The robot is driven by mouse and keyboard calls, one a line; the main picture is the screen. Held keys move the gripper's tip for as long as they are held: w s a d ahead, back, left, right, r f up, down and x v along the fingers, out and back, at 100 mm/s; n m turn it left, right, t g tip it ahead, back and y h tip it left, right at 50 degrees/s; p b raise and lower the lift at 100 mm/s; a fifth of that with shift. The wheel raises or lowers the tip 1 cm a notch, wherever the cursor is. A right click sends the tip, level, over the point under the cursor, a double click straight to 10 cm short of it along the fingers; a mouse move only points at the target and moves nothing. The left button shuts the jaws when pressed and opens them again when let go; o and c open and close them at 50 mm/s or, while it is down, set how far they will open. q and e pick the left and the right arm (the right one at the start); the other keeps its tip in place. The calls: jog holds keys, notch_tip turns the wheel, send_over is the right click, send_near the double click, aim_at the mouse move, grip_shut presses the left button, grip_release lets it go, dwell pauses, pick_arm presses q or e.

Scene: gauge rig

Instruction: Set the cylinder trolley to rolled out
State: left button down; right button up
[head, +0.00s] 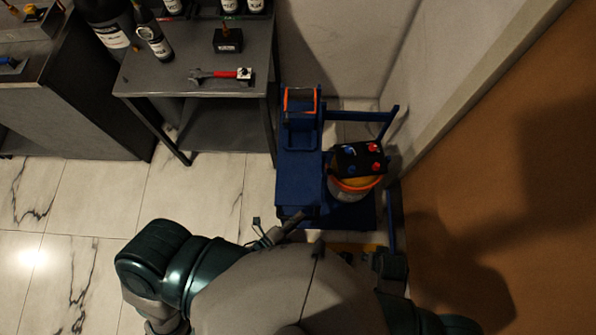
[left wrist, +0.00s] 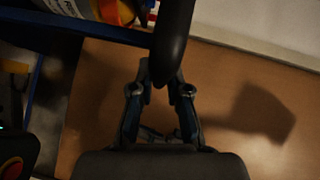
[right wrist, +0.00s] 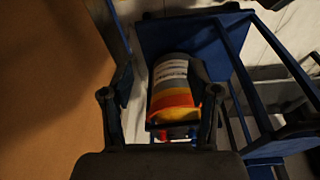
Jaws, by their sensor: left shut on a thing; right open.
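The blue cylinder trolley (head: 297,180) stands on the floor in the corner by the wall. It carries a cylinder (head: 352,190) with an orange band, partly covered by a black box with red and blue knobs. My left gripper (head: 268,234) is at the trolley's near side. In the left wrist view it is shut on a dark rounded bar (left wrist: 173,40), which looks like a trolley handle. My right gripper (right wrist: 162,95) is open and empty. The cylinder (right wrist: 172,85) shows beyond its fingers; my own body hides much of the trolley's near end.
A grey metal table (head: 190,75) with bottles and a red-handled tool (head: 222,75) stands left of the trolley. A brown panel (head: 510,170) is close on the right. The tiled floor (head: 80,210) at left is clear.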

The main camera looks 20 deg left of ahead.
pick_arm(q)
jog(key=s+d, duration=0.1)
jog(key=s, duration=0.5)
jog(key=shift+d+f, duration=0.15)
jog(key=shift+f, duration=0.2)
jog(key=c, duration=1.1)
grip_release()
jog(key=shift+c, duration=0.2)
jog(key=shift+w+r, duration=0.15)
jog(key=v, duration=1.2)
